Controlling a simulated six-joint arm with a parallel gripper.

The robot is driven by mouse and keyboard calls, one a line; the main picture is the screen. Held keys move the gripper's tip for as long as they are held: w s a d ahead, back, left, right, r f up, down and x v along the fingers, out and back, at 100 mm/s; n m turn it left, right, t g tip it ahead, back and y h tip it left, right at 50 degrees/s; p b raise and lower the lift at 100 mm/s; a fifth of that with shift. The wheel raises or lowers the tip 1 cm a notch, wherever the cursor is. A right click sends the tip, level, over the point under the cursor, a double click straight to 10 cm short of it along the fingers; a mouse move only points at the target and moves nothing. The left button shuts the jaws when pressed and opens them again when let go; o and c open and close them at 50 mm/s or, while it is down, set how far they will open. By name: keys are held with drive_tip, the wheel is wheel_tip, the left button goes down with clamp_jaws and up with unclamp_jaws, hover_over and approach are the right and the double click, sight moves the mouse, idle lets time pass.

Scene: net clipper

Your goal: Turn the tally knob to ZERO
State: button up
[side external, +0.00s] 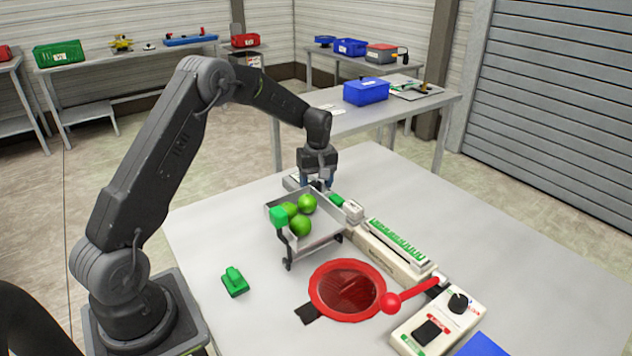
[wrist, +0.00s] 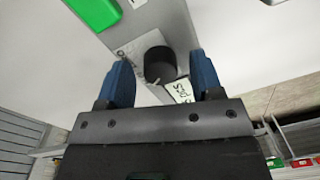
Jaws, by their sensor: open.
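My gripper (side external: 318,182) points down over the far end of the long beige machine. In the wrist view its two blue fingers (wrist: 161,78) are open, with one on each side of a black round knob (wrist: 160,62). Gaps show between the knob and both fingers. The knob stands on a grey panel (wrist: 165,18) with printed marks beside it, too small to read. I cannot tell which mark it points to. In the side view this knob is hidden by my gripper. Another black knob (side external: 458,302) sits on the near control box (side external: 405,337); which one is the tally knob is not legible.
A metal tray (side external: 324,238) holds green balls, with a green block (side external: 279,216) at its corner. A red round hoop (side external: 347,261) with a red-balled lever (side external: 390,302) lies nearer. A loose green piece (side external: 235,282) lies on the table.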

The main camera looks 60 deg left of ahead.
drive_tip(key=shift+c, duration=0.3)
drive_tip(key=c, duration=0.9)
drive_tip(key=shift+o, duration=0.2)
drive_tip(key=shift+m, duration=0.4)
drive_tip(key=m, duration=1.3)
drive_tip(key=shift+s, duration=0.1)
drive_tip(key=o, duration=0.9)
